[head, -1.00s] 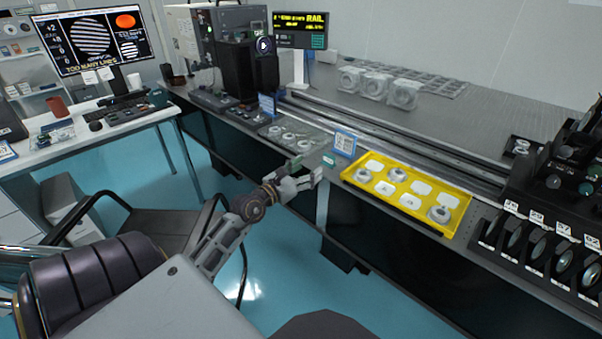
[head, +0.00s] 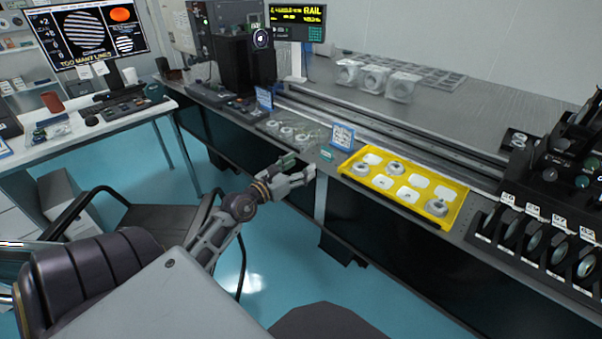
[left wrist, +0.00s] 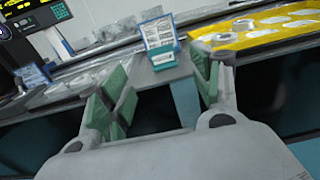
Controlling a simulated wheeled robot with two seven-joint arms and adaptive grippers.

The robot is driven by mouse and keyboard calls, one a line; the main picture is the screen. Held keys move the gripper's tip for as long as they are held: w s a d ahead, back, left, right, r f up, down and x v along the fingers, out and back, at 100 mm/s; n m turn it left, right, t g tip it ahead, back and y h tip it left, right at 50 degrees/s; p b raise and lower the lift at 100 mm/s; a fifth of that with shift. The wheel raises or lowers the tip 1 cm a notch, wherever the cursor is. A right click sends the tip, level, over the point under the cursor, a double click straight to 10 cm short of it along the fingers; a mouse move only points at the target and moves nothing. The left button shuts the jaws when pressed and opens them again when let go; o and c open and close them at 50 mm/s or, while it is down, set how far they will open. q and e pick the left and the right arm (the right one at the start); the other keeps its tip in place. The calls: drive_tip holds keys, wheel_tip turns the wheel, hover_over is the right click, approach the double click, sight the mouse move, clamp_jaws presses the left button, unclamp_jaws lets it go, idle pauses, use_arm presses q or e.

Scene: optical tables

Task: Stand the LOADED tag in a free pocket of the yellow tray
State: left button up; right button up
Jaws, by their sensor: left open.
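A small teal tag (head: 327,153), likely the LOADED tag, stands at the table's front edge; its lettering is too small to read. In the left wrist view it (left wrist: 164,57) is just beyond the fingers, below a blue-and-white card. The yellow tray (head: 413,212) lies to its right. Three pockets hold round metal parts; several others show only white bottoms. My left gripper (head: 297,168) is open and empty, in front of the table edge, left of the tray and apart from the tag. Its green-padded fingers (left wrist: 158,90) are spread in the left wrist view. My right gripper is not in view.
The blue-and-white card (head: 343,137) stands behind the tag. A clear tray (head: 305,139) with round parts lies to the left. A rail (head: 400,130) runs behind the yellow tray. A black rack (head: 535,240) of lenses stands at the right. A chair (head: 150,210) is below left.

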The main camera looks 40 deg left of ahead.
use_arm(q)
drive_tip(key=shift+d, duration=0.1)
drive_tip(key=s+d+f+n+g+y, duration=0.2)
drive_tip(key=s+f+n+g+y, duration=0.2)
drive_tip(key=f+n, duration=0.9)
drive_tip(key=s+d+f+n+g+y, duration=0.1)
drive_tip(key=s+f+n+g+y, duration=0.25)
drive_tip(key=f+n, duration=0.95)
drive_tip(key=s+d+f+n+g+h, duration=0.3)
drive_tip(key=s+d, duration=0.4)
drive_tip(key=d, duration=0.3)
drive_tip(key=s+d+f+n+g+h, duration=0.4)
drive_tip(key=s+d+f+n+g, duration=0.1)
drive_tip(key=d, duration=0.5)
drive_tip(key=s+f, duration=0.1)
drive_tip(key=s, duration=0.1)
drive_tip(key=shift+s+f, duration=0.4)
